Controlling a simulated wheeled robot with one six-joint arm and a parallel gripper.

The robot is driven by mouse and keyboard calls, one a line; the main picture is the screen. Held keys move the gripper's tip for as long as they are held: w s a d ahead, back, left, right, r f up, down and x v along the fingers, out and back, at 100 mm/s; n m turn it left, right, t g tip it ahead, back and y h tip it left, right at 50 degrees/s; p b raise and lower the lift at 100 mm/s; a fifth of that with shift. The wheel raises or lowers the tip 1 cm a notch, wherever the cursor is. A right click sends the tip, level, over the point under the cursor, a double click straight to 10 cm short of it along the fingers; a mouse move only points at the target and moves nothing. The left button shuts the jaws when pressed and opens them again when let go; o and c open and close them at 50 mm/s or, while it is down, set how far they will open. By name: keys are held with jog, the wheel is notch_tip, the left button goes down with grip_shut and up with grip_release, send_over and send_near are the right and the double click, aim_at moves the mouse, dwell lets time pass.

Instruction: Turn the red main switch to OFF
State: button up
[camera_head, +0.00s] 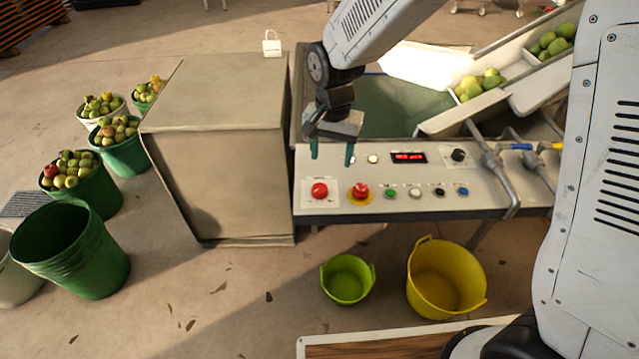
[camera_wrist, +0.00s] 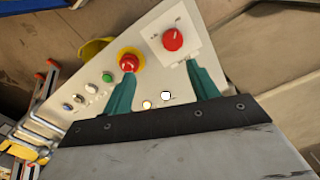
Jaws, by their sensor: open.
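The red main switch (camera_head: 319,190) is a round red knob on a white square plate at the left end of the control panel (camera_head: 430,203). In the wrist view the switch (camera_wrist: 173,40) shows a small light mark near its upper edge; the plate's lettering is too small to read. My gripper (camera_head: 331,152) is open and empty, above the panel and just behind the switch. The right finger is just below the switch plate.
The red emergency button (camera_head: 360,190) on a yellow ring sits right beside the switch. Several small buttons, a display (camera_head: 408,157) and a black knob (camera_head: 458,155) share the panel. A large box (camera_head: 215,140) stands left. A pipe (camera_head: 502,180) crosses the panel's right end. Tubs stand in front.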

send_over(320, 188)
notch_tip(320, 188, down, 4)
jog(key=shift+f, duration=0.1)
notch_tip(320, 188, down, 7)
jog(key=shift+f, duration=0.1)
jog(key=c, duration=1)
